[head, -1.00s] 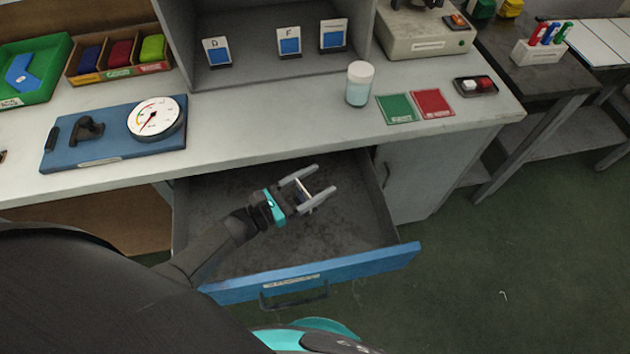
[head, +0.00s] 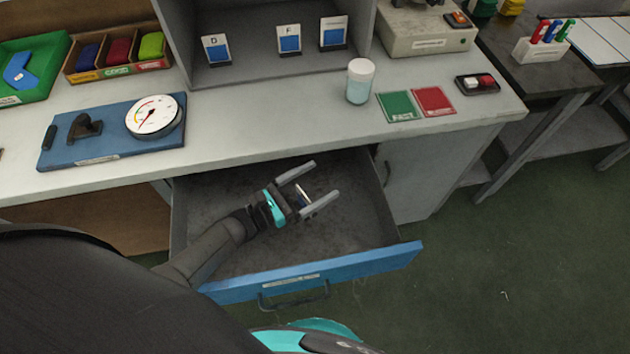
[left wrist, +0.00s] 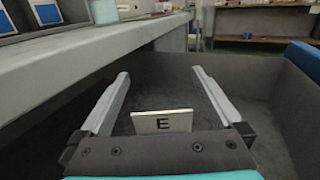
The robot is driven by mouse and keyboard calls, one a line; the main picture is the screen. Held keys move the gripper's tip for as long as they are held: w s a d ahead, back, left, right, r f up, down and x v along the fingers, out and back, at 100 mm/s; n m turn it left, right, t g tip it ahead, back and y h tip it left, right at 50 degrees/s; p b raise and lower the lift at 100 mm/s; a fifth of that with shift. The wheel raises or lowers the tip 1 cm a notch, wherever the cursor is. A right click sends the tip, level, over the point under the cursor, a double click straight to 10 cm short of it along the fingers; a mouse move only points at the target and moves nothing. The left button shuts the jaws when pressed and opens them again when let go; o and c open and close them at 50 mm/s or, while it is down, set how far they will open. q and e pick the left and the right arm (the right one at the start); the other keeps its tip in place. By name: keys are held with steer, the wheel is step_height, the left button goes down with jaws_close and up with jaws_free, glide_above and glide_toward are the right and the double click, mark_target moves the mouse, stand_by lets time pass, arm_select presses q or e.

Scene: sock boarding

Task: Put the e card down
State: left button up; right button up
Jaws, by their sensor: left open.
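The E card (left wrist: 162,122) is a small white card with a black letter E. In the left wrist view it stands upright between the fingers, near their base, with a gap on both sides; its lower edge is hidden by the gripper body. In the head view it is a thin pale sliver (head: 304,194) between the fingers. My left gripper (head: 326,179) is open inside the pulled-out drawer (head: 330,268); its fingers also show in the left wrist view (left wrist: 160,75). I cannot tell whether the card touches the drawer floor. My right gripper is not in view.
The drawer has a blue front and is otherwise bare. Above it on the bench are a gauge board (head: 110,147), a lidded jar (head: 360,82), green (head: 398,107) and red (head: 433,101) mats. D (head: 216,50), F (head: 289,40) and another card (head: 333,33) stand in the grey cubby.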

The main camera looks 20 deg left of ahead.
arm_select(q)
steer(key=r+p+v, duration=0.1)
steer(key=v, duration=0.6)
steer(key=shift+s+a, duration=0.2)
